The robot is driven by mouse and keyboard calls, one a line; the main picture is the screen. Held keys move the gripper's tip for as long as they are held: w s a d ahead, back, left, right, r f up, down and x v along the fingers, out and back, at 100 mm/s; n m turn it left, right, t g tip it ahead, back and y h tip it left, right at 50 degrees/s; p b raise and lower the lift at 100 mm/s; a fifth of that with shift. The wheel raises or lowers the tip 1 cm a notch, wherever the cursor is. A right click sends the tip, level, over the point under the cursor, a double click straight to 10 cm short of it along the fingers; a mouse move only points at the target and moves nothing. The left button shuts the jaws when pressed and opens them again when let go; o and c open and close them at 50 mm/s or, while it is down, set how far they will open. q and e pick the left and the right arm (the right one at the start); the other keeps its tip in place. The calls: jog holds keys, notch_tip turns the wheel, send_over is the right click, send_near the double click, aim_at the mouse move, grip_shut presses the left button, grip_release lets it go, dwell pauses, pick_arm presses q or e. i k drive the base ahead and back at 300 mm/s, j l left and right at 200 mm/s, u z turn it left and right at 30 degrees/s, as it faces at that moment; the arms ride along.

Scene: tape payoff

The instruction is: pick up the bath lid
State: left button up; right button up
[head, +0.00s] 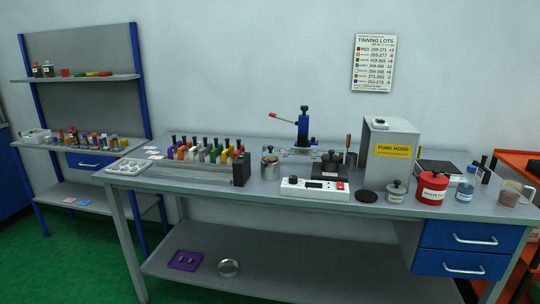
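I cannot tell for sure which thing is the bath lid. A dark box (328,172) stands behind the white control unit (315,189) near the middle of the bench, with a small round knobbed piece (330,157) on its top that looks like a lid. A flat black disc (367,197) lies on the bench to the right of the control unit. Beside it stands a small grey pot (396,192) with a knobbed top. Neither of my grippers is in view.
A red canister (432,188), a jar (465,189) and a glass mug (511,193) crowd the right end.

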aim_at(270, 153)
jog(key=i+j, duration=0.4)
jog(key=j, duration=0.15)
jog(key=i+j+z, duration=0.1)
jog(key=i+j, duration=0.35)
jog(key=j, duration=0.1)
